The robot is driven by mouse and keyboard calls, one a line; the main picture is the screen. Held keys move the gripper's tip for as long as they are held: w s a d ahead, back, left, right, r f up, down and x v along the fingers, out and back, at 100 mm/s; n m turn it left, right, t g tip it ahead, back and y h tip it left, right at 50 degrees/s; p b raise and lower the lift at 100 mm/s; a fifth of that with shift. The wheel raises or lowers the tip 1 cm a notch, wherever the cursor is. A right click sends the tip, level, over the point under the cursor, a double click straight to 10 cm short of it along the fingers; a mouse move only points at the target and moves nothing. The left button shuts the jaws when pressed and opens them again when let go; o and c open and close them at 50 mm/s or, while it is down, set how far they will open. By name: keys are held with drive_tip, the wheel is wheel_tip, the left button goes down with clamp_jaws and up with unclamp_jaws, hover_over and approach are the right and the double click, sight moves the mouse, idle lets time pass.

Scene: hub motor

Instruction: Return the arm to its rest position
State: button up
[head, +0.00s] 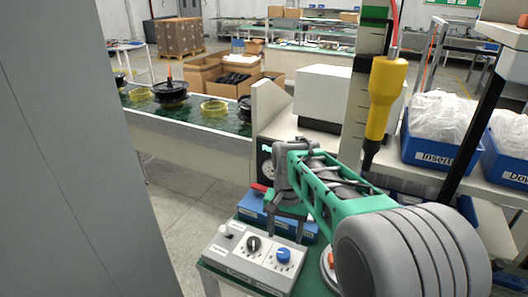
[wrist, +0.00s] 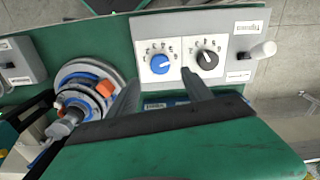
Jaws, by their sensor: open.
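My arm (head: 345,200) reaches from the lower right of the head view toward the middle, in green and grey. My gripper (head: 285,234) points down over a small green table and is open, with nothing between its fingers. In the wrist view its two dark fingers (wrist: 160,77) stand apart, over the near edge of a grey control box (wrist: 215,25). The box has a blue knob (wrist: 160,64), a black knob (wrist: 207,60) and a white-tipped switch (wrist: 264,50). I cannot tell whether the fingers touch the box.
A round grey and blue device with orange parts (wrist: 72,78) is left of the fingers. A blue bin (head: 250,205) stands behind the control box. A yellow hanging tool (head: 385,95) and labelled blue bins (head: 430,152) are at right. A conveyor (head: 195,130) carries motor parts behind. Floor at left is clear.

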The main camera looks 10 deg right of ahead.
drive_tip(key=shift+w+n, duration=0.3)
drive_tip(key=shift+n, duration=0.2)
drive_tip(key=s+f+n, duration=0.2)
drive_tip(key=f, duration=0.1)
drive_tip(key=s+f+n, duration=0.1)
drive_tip(key=shift+s+f, duration=0.3)
drive_tip(key=shift+f, duration=0.1)
drive_tip(key=shift+n, duration=0.7)
drive_tip(key=s, duration=0.5)
drive_tip(key=shift+s+f, duration=0.1)
drive_tip(key=shift+f, duration=0.15)
drive_tip(key=s+r+t, duration=0.4)
drive_tip(key=s+r, duration=0.1)
drive_tip(key=r, duration=0.3)
drive_tip(key=shift+r, duration=0.15)
drive_tip(key=shift+s, duration=0.1)
